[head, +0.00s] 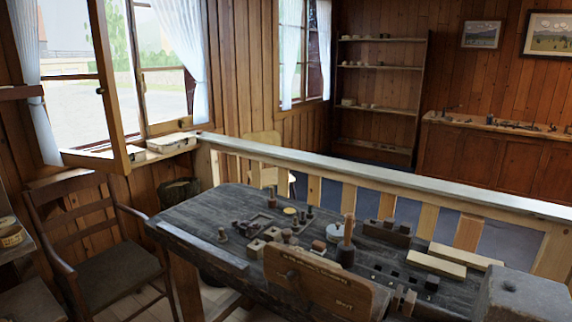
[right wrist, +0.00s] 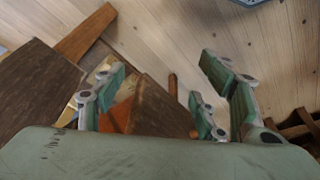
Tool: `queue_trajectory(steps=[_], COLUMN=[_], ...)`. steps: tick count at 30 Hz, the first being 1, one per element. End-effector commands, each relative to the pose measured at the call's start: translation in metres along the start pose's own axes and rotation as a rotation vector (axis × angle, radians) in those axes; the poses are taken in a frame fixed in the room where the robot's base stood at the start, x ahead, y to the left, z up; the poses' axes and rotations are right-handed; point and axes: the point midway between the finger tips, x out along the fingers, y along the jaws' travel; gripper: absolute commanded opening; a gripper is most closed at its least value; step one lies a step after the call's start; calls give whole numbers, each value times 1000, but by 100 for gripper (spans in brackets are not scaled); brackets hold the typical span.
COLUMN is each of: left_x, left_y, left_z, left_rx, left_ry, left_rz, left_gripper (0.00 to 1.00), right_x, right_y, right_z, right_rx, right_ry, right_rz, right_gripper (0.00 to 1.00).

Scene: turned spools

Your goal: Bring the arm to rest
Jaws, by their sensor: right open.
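My right gripper (right wrist: 165,85) shows in the right wrist view, its green-grey fingers spread wide apart. Nothing is held between them. Behind the fingers are pale floor boards (right wrist: 180,35) and brown wooden furniture parts (right wrist: 40,85), some distance off as far as I can tell. Neither gripper shows in the head view, and my left gripper is in no view. The dark worktable (head: 190,213) in the head view carries small wooden and metal pieces, among them an upright turned piece (head: 347,232).
A wooden board (head: 320,285) stands at the table's near edge, with a grey block (head: 520,298) at the right. A chair (head: 100,245) stands to the left. A railing (head: 400,180) runs behind the table. The table's left part is mostly clear.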

Motion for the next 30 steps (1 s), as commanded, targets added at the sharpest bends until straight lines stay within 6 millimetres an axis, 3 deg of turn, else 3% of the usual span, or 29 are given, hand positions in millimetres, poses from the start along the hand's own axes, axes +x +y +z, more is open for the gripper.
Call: queue_trajectory(steps=[5,8,15,19,24,30], left_x=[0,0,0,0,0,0], left_y=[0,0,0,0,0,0], left_z=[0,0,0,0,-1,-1], left_rx=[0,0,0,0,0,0], left_ry=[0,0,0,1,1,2], left_rz=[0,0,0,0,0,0], left_gripper=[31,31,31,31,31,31], right_x=[76,123,213,242,258,261], right_y=[-4,-6,-11,-12,-12,-11], right_z=[28,54,145,201,257,283], right_rx=[-5,-10,-22,-29,-35,-39], right_ry=[-39,-61,-116,-144,-168,-176], right_rz=[-5,-8,-14,-17,-18,-19], right_gripper=[65,65,65,65,65,65])
